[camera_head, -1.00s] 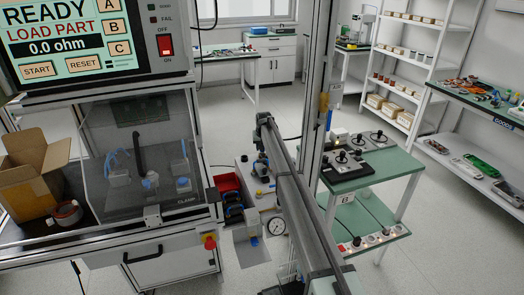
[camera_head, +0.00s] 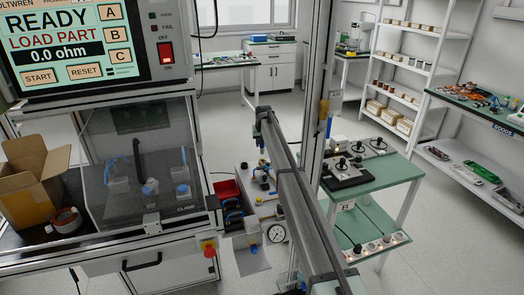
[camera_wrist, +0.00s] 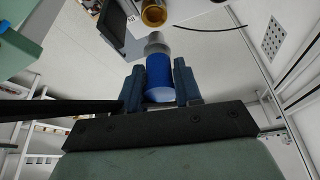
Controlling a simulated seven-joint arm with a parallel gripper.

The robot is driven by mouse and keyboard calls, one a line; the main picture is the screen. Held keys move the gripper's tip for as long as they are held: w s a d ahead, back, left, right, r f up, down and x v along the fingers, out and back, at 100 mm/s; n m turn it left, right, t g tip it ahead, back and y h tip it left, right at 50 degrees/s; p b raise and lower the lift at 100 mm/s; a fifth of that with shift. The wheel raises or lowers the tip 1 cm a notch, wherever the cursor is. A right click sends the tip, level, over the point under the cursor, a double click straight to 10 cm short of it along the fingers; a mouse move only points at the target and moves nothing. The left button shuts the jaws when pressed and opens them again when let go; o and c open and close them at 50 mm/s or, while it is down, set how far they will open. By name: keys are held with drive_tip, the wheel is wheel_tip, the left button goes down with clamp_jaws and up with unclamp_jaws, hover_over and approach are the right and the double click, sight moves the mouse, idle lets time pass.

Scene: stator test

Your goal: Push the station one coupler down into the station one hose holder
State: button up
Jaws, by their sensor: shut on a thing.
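My gripper (camera_wrist: 160,82) is shut on a blue coupler (camera_wrist: 159,72) with a silver nose, seen in the wrist view. The nose points at a brass ring-like fitting (camera_wrist: 153,12) at the top of that view. It lies close to the fitting; whether they touch, I cannot tell. Whether this fitting is the station one hose holder is not clear. In the head view my arm reaches beside a grey station panel (camera_head: 268,206) with small fittings and a round gauge (camera_head: 276,233). The gripper and coupler are too small there to make out surely.
The clear-covered test fixture (camera_head: 142,185) and a cardboard box (camera_head: 34,180) are further left. A metal post (camera_head: 316,110) and green-topped cart (camera_head: 372,180) stand to the right.

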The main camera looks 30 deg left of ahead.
drive_tip(key=r, duration=0.2)
drive_tip(key=shift+s+a+r, duration=0.35)
drive_tip(key=shift+a, duration=0.05)
drive_tip(key=s+a+f+n+g+y, duration=0.1)
drive_tip(key=s+a+f+n, duration=0.3)
drive_tip(key=s+a, duration=0.2)
drive_tip(key=shift+f, duration=0.3)
drive_tip(key=shift+w+f, duration=0.1)
drive_tip(key=shift+f, duration=2.05)
idle(1.6)
drive_tip(key=o, duration=1.2)
drive_tip(key=shift+d, duration=0.1)
drive_tip(key=v, duration=1.3)
drive_tip(key=shift+d+r, duration=0.15)
drive_tip(key=shift+r, duration=0.2)
